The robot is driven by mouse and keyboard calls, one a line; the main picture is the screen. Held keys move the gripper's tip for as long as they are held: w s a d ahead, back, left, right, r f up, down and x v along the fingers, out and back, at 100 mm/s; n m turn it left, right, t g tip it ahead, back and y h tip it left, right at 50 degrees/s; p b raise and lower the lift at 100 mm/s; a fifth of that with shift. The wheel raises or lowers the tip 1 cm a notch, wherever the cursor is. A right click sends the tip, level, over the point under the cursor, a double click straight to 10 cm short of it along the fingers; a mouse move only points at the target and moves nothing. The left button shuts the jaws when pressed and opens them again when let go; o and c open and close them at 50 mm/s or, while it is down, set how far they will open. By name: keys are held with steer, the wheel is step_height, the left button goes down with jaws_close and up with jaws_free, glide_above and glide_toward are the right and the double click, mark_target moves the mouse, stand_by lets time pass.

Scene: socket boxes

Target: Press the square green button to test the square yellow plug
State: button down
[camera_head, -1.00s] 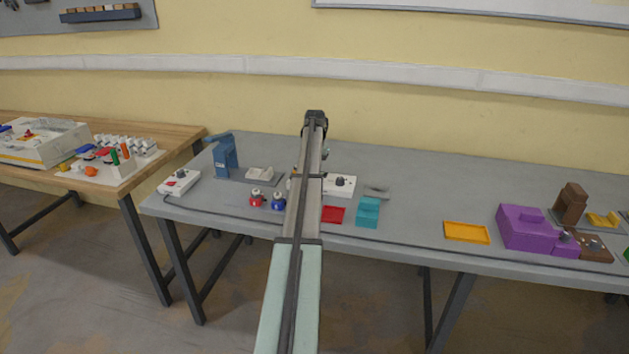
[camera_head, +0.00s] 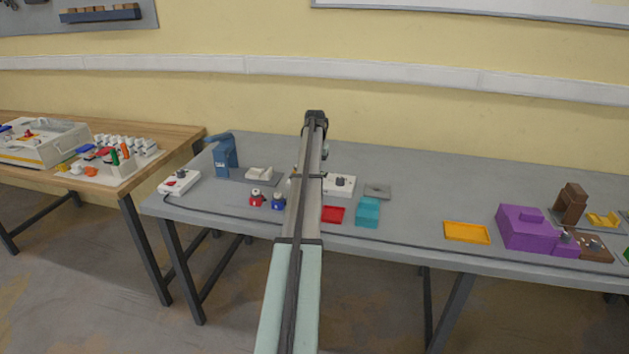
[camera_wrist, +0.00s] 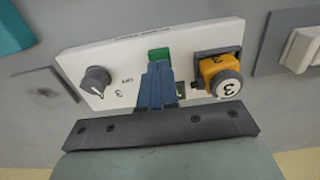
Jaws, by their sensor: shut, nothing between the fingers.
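In the wrist view, a white socket box (camera_wrist: 130,60) carries a square green button (camera_wrist: 159,54) near its far edge. A yellow plug (camera_wrist: 212,68) with a round white end marked 3 sits in a socket to the right of the button. My gripper (camera_wrist: 157,68) is shut and empty, its blue fingers pointing at the green button. The fingertips overlap the button's near edge in the picture; I cannot tell whether they touch it. In the head view, the white box (camera_head: 340,186) is partly hidden behind my arm.
A grey dial (camera_wrist: 95,80) is left of the fingers on the same box. On the grey table are a teal block (camera_head: 367,212), a red tray (camera_head: 333,214), an orange tray (camera_head: 467,232), a purple block (camera_head: 527,228) and a blue stand (camera_head: 224,157). Table space between the teal block and orange tray is clear.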

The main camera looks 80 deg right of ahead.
steer(key=shift+f, duration=1)
steer(key=shift+r, duration=2.5)
